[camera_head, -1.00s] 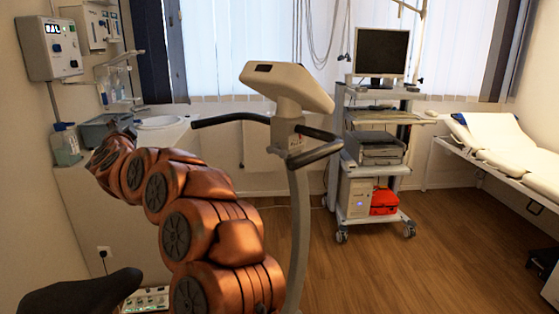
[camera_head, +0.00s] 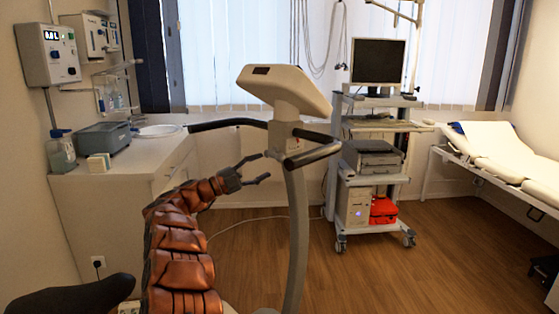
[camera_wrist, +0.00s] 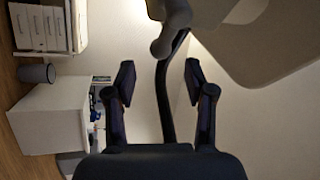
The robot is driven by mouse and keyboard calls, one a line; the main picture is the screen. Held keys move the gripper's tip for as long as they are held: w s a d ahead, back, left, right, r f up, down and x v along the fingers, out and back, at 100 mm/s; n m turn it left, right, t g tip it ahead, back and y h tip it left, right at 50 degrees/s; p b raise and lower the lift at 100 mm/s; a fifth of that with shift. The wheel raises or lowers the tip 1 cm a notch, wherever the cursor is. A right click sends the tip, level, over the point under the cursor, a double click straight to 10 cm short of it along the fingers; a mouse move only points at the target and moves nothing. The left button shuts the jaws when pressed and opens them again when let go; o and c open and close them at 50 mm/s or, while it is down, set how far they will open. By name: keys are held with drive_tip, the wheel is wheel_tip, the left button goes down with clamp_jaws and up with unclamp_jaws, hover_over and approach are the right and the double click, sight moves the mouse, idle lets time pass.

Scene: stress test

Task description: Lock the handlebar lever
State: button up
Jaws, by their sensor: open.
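The exercise bike's handlebar (camera_head: 228,123) is a dark bar clamped to the light post (camera_head: 297,230) below the console (camera_head: 284,88). A clamp area (camera_head: 288,142) sits where bar and post meet; the lever is too small there to tell its position. My gripper (camera_head: 264,167) is open and empty, left of the post and below the handlebar, its fingers pointing right. In the wrist view, my gripper (camera_wrist: 160,82) has its fingers spread, with the dark bar (camera_wrist: 165,105) showing between them. A rounded grey knob-like part (camera_wrist: 170,30) shows ahead of the fingers; I cannot tell whether it is the lever.
The bike's dark seat (camera_head: 72,297) is at the lower left. A white counter (camera_head: 110,190) stands behind my arm. A wheeled cart (camera_head: 342,210) with a monitor (camera_head: 377,62) and a couch (camera_head: 500,165) are farther back. The wooden floor right of the bike is clear.

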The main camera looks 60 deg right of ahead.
sight(280, 158)
drive_tip(key=p+x, duration=0.1)
drive_tip(key=x, duration=0.6)
drive_tip(key=shift+d+r, duration=0.1)
drive_tip(key=shift+d, duration=0.1)
drive_tip(key=shift+c, duration=0.4)
clamp_jaws()
